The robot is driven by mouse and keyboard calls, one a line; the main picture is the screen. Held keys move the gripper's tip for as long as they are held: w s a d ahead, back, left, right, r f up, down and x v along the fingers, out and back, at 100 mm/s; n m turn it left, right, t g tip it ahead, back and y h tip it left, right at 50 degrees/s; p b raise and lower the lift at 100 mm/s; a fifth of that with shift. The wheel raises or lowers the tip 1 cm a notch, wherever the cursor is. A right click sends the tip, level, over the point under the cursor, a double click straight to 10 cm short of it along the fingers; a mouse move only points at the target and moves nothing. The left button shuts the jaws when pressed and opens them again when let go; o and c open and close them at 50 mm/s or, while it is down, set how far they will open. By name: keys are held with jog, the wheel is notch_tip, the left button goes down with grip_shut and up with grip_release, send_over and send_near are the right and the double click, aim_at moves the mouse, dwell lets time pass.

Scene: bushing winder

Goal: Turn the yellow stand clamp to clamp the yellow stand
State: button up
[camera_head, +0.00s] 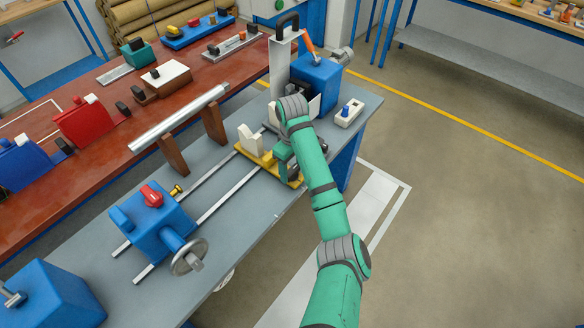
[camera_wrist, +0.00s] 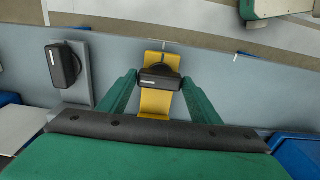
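The yellow stand (camera_head: 246,150) sits across the rails on the grey bench, with a white V-shaped block on it. Its right part is hidden behind my gripper (camera_head: 286,166) in the head view. In the wrist view the stand's yellow plate (camera_wrist: 155,104) shows with its black clamp handle (camera_wrist: 160,78) lying crosswise on it. My gripper's two green fingers (camera_wrist: 159,80) are apart, one on each side of the handle. I cannot tell whether either finger touches it. The handle is hidden in the head view.
A blue tailstock (camera_head: 155,215) with a red knob and handwheel stands on the rails (camera_head: 230,205) to the left. A blue headstock (camera_head: 318,78) stands behind the gripper. Another black handle (camera_wrist: 64,66) lies on a grey plate nearby. A red-brown table (camera_head: 60,195) adjoins the bench.

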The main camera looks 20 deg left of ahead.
jog(key=c, duration=0.5)
jog(key=shift+m, duration=0.4)
jog(key=m, duration=1.2)
jog(key=shift+r+m, duration=0.1)
jog(key=shift+m, duration=0.3)
jog(key=shift+w, duration=0.1)
jog(key=o, duration=1)
